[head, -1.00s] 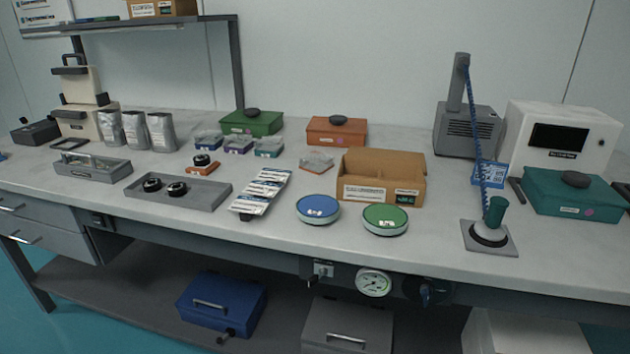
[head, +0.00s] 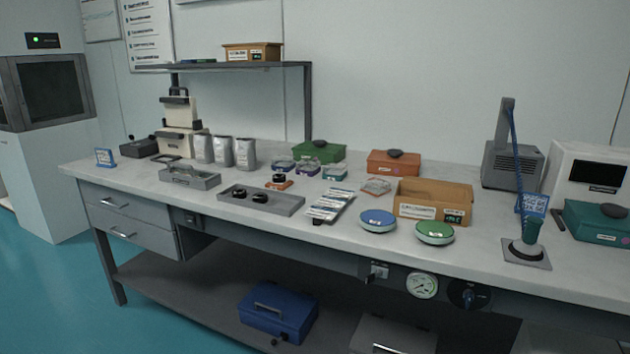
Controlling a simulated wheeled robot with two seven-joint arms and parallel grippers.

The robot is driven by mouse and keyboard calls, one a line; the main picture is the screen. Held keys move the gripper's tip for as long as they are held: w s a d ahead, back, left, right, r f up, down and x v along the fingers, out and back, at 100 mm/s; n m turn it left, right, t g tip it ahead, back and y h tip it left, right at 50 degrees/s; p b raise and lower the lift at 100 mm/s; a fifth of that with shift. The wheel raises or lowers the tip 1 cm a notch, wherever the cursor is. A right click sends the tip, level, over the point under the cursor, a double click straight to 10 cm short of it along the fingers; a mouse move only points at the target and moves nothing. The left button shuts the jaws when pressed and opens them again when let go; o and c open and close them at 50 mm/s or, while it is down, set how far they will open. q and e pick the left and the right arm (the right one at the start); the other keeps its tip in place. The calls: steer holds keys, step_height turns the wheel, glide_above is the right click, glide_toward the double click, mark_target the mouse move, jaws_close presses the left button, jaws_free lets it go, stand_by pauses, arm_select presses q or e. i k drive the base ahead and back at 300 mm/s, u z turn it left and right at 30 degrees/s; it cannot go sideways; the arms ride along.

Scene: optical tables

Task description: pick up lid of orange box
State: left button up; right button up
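The orange box (head: 393,166) stands at the back of the table, right of the green box and behind the cardboard box. Its orange lid (head: 394,156) is on it, with a dark round knob (head: 396,152) on top. Neither of my grippers shows in the head view.
An open cardboard box (head: 432,202) stands in front of the orange box on its right. A small clear container (head: 377,186) sits before it. A green box (head: 318,152) is to its left.

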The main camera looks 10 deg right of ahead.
mark_target(375, 186)
steer(key=u, duration=0.55)
steer(key=i, duration=0.65)
steer(key=u, duration=0.15)
